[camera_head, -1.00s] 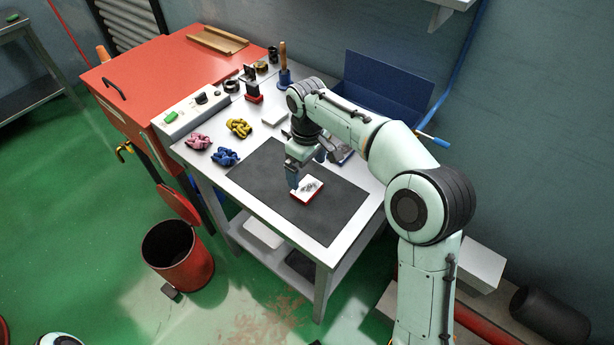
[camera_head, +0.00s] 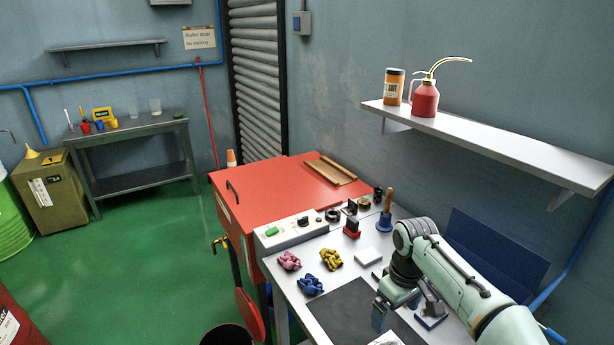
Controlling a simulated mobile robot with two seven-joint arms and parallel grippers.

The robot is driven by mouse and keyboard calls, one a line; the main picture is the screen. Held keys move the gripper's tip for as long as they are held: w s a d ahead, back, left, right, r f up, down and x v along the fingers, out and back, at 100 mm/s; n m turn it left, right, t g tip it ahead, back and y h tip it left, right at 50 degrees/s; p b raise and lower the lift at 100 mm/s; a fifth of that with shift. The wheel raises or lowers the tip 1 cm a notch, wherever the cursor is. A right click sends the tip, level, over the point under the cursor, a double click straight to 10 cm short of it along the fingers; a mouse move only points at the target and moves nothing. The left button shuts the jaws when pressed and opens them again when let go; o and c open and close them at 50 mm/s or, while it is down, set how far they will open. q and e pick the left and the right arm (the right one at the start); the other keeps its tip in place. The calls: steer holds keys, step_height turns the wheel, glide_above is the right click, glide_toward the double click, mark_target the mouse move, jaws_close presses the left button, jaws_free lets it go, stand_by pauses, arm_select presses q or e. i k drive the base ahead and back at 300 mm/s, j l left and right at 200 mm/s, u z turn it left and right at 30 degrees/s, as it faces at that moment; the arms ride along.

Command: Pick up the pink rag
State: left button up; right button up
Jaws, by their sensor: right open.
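The pink rag (camera_head: 289,261) is a crumpled bundle on the left part of the white bench top (camera_head: 310,286), near the long white switch box. A yellow rag (camera_head: 330,259) and a blue rag (camera_head: 310,284) lie crumpled to its right and front right. My right gripper (camera_head: 383,316) points down over the dark mat (camera_head: 350,312), to the right of and nearer than the pink rag, well apart from it. It is open; I see nothing held in it. My left gripper is out of view.
A white switch box (camera_head: 291,234) stands behind the rags. A bell with a wooden handle (camera_head: 385,220) and small items stand further back. A red cabinet (camera_head: 275,193) adjoins the bench. A shelf with an oil can (camera_head: 424,98) hangs above right.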

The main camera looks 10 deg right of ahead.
mark_target(289, 261)
steer(key=k, duration=1)
